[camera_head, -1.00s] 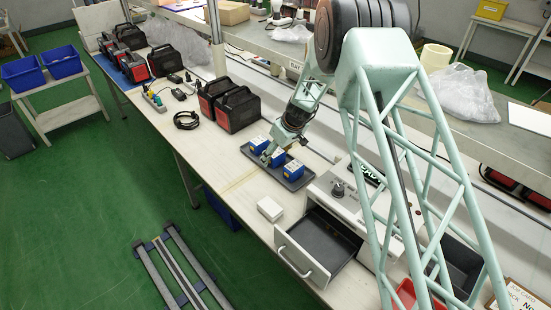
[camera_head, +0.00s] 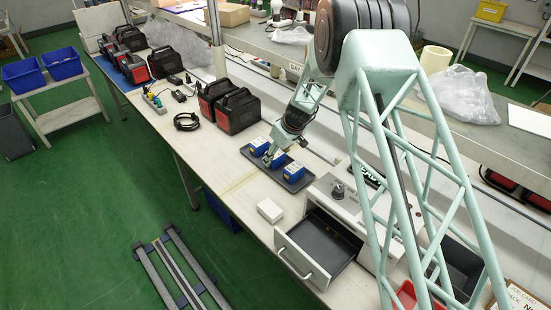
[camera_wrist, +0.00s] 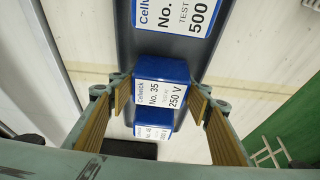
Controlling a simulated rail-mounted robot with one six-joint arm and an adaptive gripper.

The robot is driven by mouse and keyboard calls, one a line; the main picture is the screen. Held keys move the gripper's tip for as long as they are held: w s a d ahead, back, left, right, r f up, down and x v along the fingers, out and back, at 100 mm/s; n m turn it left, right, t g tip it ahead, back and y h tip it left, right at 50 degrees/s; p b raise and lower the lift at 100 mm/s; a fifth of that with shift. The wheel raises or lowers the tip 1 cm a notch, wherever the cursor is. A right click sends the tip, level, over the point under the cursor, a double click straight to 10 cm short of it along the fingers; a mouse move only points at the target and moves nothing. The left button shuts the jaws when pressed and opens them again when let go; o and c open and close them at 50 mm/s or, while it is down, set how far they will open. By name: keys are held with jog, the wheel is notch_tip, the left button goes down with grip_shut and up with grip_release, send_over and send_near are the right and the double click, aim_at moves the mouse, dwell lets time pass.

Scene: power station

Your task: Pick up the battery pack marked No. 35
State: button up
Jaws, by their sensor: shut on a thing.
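The battery pack marked No. 35 (camera_wrist: 160,93) is blue with a white label reading Cellwick and 250 V. In the wrist view it sits between the two ribbed pads of my gripper (camera_wrist: 160,107), which is shut on it. A pack with a 500 label (camera_wrist: 178,15) is above it in that view, and another pack (camera_wrist: 153,131) is partly hidden below it. In the head view my gripper (camera_head: 269,159) is at the middle pack of the dark tray (camera_head: 296,187). I cannot tell whether the pack is clear of the tray.
An open drawer (camera_head: 322,250) and a grey instrument (camera_head: 338,199) stand near the tray. A small white box (camera_head: 270,210) lies in front. Black-and-red cases (camera_head: 238,110) and a coiled cable (camera_head: 187,121) are farther along the bench. The bench around the white box is mostly bare.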

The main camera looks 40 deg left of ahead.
jog(key=shift+r+p, duration=0.3)
jog(key=shift+r, duration=4.7)
